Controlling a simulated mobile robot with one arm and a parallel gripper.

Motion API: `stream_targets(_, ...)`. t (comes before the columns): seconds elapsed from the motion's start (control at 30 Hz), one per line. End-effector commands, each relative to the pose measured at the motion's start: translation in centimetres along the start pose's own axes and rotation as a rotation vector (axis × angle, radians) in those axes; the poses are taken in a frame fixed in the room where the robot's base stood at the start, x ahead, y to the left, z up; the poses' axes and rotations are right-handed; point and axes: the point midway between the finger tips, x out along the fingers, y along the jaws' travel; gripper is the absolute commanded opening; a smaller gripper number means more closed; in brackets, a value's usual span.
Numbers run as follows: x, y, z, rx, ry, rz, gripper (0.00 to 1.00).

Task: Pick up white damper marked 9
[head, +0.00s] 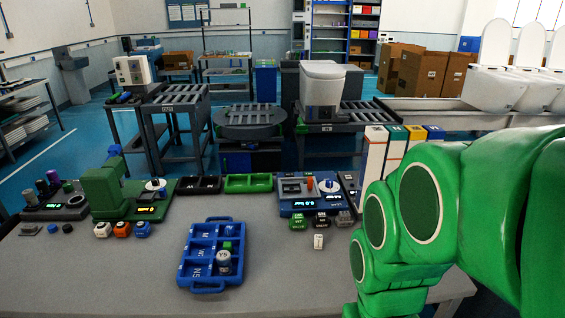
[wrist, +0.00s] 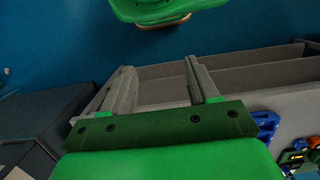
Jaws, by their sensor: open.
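I cannot make out a 9 on any piece. A small white block (head: 318,241) with a dark mark stands on the grey table (head: 150,275), in front of the blue station; its mark is too small to read. A white-and-grey cylinder with a dark label (head: 224,260) stands in the blue carry tray (head: 190,277); the label seems to read Y5. My gripper (wrist: 160,70) is open and empty in the wrist view, its two fingers apart, away from these pieces. The head view shows my green arm at the right, but not my fingers.
A green station (head: 103,190) stands at the table's left, a blue station (head: 296,205) at the right. Small coloured blocks (head: 122,229) sit before them. Tall coloured binders (head: 373,155) stand near my arm. The table front is mostly clear.

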Motion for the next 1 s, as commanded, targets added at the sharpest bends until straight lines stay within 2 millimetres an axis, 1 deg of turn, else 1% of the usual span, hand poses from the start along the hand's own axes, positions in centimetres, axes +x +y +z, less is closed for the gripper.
stream_targets(0.17,-0.2,-0.6,-0.9,0.017,-0.013,-0.022,0.6)
stream_targets(0.27,-0.7,-1.3,-2.2,0.041,-0.026,-0.052,0.6)
stream_targets(0.7,-2.3,-5.0,-9.7,0.189,-0.121,-0.23,0.6)
stream_targets(1.0,-3.0,-6.6,-15.2,0.304,-0.19,-0.351,0.6)
